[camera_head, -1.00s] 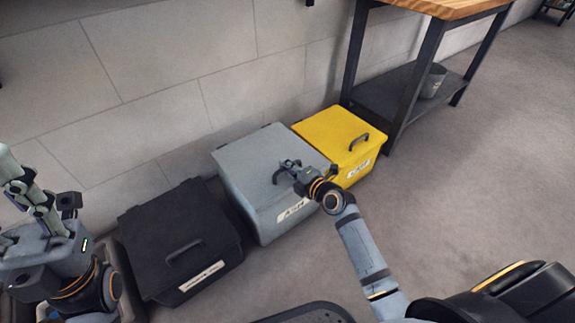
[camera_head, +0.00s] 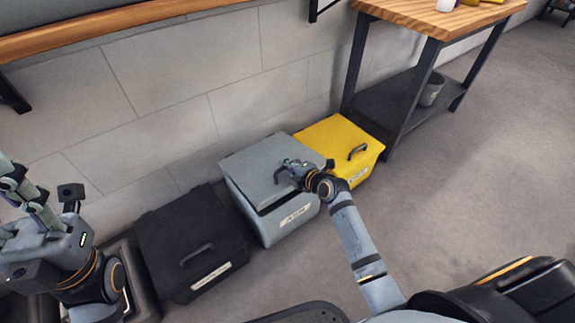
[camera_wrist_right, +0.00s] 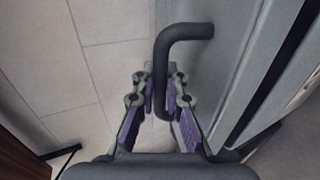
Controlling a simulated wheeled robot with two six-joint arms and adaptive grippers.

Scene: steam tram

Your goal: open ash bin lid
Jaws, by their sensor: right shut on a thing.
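The grey ash bin (camera_head: 262,222) stands between a black bin and a yellow bin, with a white label on its front. Its grey lid (camera_head: 250,165) is tilted up a little at the front, with a dark gap below the front edge. My right gripper (camera_head: 287,171) is at the lid's front right part. In the right wrist view its fingers (camera_wrist_right: 160,100) are shut on the dark bent lid handle (camera_wrist_right: 185,33). My left gripper (camera_head: 14,178) is at the left edge, away from the bins, partly cut off; its opening is unclear.
The black bin (camera_head: 175,232) is close on the left and the yellow bin (camera_head: 330,140) close on the right, both with lids down. The tiled wall (camera_head: 160,110) is behind them. A wooden-topped table (camera_head: 430,14) stands at the right.

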